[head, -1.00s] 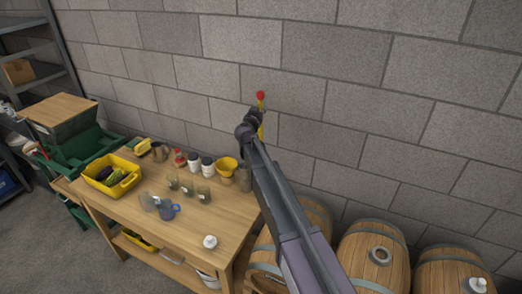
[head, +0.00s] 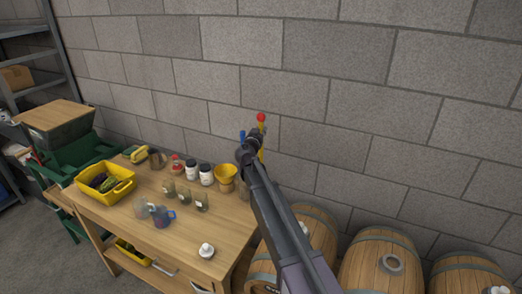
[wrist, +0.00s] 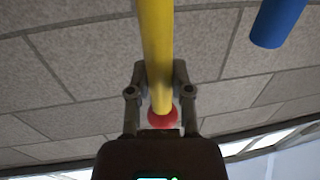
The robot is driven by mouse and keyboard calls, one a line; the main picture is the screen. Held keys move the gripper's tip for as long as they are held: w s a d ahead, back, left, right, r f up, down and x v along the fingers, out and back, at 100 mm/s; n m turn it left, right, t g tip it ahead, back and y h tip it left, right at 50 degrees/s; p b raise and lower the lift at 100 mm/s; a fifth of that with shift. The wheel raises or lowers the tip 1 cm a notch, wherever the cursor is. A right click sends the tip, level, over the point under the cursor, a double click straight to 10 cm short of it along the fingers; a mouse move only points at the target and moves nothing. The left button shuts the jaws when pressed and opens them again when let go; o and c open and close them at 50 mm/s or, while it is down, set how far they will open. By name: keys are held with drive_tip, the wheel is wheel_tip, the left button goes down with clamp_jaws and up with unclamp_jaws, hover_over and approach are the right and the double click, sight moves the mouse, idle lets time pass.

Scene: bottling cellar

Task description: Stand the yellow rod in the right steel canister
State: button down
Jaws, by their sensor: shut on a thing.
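My gripper (wrist: 160,90) is shut on the yellow rod (wrist: 157,45), near its red ball end (wrist: 163,120). In the head view the yellow rod (head: 261,142) is upright with the red ball (head: 261,118) on top, held against the wall beyond the bench.
Barrels (head: 382,262) stand at the right. The block wall (head: 400,120) is behind.

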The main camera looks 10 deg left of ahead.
drive_tip(key=shift+f+b, duration=0.55)
drive_tip(key=shift+f, duration=0.35)
drive_tip(key=shift+f+b, duration=2.25)
drive_tip(key=shift+f, duration=0.15)
drive_tip(key=c, duration=0.5)
unclamp_jaws()
drive_tip(key=shift+c, duration=0.2)
drive_tip(key=shift+r, duration=0.25)
drive_tip(key=s+a, duration=0.2)
drive_tip(key=s, duration=0.9)
drive_tip(key=shift+s, duration=0.4)
drive_tip(key=shift+a, duration=0.1)
